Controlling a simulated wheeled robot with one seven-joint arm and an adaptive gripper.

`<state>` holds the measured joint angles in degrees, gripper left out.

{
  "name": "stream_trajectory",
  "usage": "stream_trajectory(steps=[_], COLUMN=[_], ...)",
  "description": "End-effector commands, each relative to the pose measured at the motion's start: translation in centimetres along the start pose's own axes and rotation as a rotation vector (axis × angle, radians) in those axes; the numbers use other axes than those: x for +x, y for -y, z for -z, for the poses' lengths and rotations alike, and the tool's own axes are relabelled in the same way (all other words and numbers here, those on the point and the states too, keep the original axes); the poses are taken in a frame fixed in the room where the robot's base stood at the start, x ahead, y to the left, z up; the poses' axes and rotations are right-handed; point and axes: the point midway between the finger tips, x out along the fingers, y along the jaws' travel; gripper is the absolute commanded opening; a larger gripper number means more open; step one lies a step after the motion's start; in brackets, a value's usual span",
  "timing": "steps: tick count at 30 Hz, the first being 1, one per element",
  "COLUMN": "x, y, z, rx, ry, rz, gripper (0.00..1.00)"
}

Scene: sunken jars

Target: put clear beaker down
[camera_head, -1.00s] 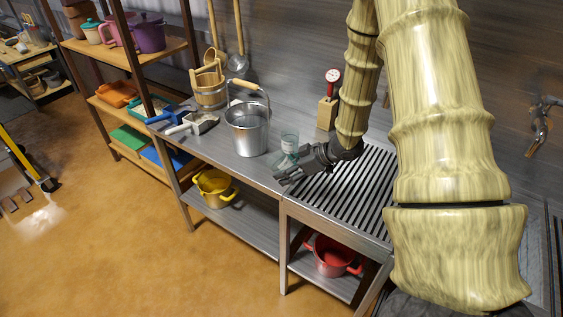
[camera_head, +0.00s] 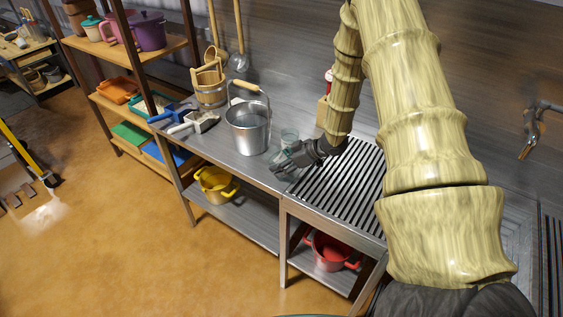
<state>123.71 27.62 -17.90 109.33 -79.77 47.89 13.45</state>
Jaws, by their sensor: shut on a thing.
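The clear beaker (camera_head: 289,136) is a small see-through glass vessel on the metal counter side, just right of the metal bucket. My gripper (camera_head: 281,168) is shut on it from the right, with the dark fingers low across it. The fingers hide part of the beaker, and its lower edge is hard to make out. I cannot tell whether its base touches the counter. It looks roughly upright.
A metal bucket (camera_head: 247,127) stands close left of the beaker. A wooden pail (camera_head: 211,94) and scoops (camera_head: 194,122) are farther left. The slatted drain rack (camera_head: 344,188) lies right of my gripper. The counter's front edge is near the fingers.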

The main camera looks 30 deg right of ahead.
Motion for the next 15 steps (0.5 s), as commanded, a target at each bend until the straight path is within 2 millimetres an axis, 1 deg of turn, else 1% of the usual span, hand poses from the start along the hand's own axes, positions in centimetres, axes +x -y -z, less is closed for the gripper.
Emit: stream_trajectory(steps=[13, 14, 15], x=[0.30, 0.30, 0.27], y=[0.00, -0.01, -0.01], z=[-0.36, -0.35, -0.30], rx=[0.000, 0.000, 0.000], ry=[0.000, 0.000, 0.000], rz=[0.000, 0.000, 0.000], gripper=[0.28, 0.59, 0.66])
